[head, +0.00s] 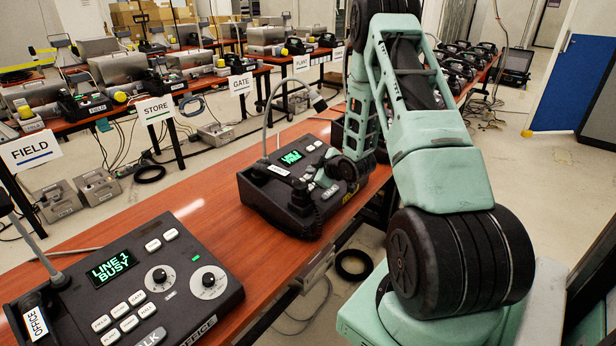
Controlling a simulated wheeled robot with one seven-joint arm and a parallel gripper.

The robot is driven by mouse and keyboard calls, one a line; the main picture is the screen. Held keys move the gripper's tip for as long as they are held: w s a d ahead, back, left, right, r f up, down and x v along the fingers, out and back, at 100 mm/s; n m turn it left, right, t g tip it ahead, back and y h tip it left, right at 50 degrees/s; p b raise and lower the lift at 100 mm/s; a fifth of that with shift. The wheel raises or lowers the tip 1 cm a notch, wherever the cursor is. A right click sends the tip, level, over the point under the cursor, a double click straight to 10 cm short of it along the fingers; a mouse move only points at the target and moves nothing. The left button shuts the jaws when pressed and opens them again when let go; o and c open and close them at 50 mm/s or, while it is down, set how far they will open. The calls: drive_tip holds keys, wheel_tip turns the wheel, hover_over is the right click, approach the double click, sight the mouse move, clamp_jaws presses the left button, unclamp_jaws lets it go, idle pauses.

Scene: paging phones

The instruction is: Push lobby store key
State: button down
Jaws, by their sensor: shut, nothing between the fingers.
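A black desk paging unit (262,195) with a gooseneck microphone stands on the red-brown table, at mid-picture. Its small green display (291,157) is lit, but too small to read surely. A label on its front edge is not legible, so I cannot confirm it is the lobby unit. My gripper (322,183) is shut and empty, low over the right part of this unit's key panel. My wrist and gripper hide several keys. I cannot tell which key is the store key, or whether the fingertips touch one.
A nearer unit marked OFFICE (130,290) shows "LINE 1 BUSY" at lower left. A STORE sign (155,110) hangs at a back table, between FIELD (30,150) and GATE (241,84) signs. Bare tabletop (205,210) lies between the two near units.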

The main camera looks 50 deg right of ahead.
drive_tip(key=shift+f, duration=0.15)
drive_tip(key=shift+w+f+b, duration=0.1)
drive_tip(key=shift+f+b, duration=0.2)
drive_tip(key=shift+b, duration=0.25)
drive_tip(key=shift+r, duration=0.45)
idle(0.4)
drive_tip(key=r+p, duration=0.1)
drive_tip(key=r, duration=0.1)
drive_tip(key=s+r+p, duration=0.1)
drive_tip(key=r, duration=0.1)
drive_tip(key=r+p, duration=0.1)
drive_tip(key=p, duration=0.1)
drive_tip(key=shift+s+r, duration=0.4)
